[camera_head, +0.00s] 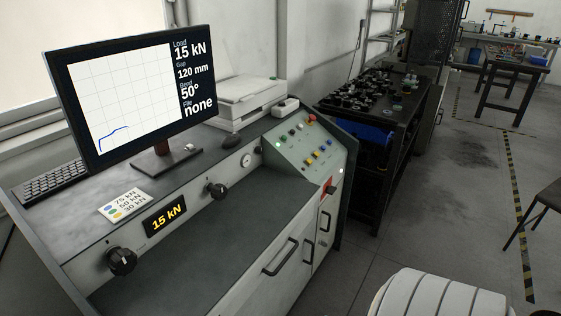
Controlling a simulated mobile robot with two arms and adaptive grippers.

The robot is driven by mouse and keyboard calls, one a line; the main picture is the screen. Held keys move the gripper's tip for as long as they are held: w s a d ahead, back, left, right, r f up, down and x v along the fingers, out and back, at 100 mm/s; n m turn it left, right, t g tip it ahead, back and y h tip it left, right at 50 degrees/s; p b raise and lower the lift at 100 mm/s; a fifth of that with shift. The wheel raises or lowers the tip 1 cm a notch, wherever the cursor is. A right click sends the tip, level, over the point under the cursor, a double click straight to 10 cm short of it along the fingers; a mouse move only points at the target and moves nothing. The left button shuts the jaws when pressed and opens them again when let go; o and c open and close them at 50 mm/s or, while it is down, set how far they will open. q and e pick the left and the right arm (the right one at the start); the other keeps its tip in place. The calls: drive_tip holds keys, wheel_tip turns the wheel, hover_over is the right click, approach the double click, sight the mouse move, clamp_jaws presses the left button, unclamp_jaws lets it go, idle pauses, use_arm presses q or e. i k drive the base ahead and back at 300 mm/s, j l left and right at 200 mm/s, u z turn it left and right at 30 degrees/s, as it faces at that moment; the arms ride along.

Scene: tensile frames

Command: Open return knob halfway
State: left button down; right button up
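Two black knobs are on the sloped front panel of the grey control desk (250,220). One knob (122,261) is at the lower left, and the other knob (217,190) is further right, near the middle of the panel. The small labels beside them are too small to read, so I cannot tell which is the return knob or how far either is turned. A yellow-lit display (165,214) between them reads 15 kN. Neither of my grippers is in view, and nothing touches the knobs.
A monitor (125,100) on the desk shows Load 15 kN, gap 120 mm, bend 50° and a short blue curve. A keyboard (52,183), a printer (245,98) and a button panel (308,146) are nearby. A black tool cart (375,120) stands beyond. The floor at right is mostly clear.

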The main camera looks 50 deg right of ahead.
sight(219, 192)
drive_tip(key=z, duration=1.15)
drive_tip(key=u, duration=0.35)
drive_tip(key=i+l+u, duration=0.15)
drive_tip(key=l+u, duration=0.25)
drive_tip(key=l, duration=0.2)
drive_tip(key=l+u, duration=0.4)
drive_tip(key=l, duration=0.15)
drive_tip(key=i, duration=0.05)
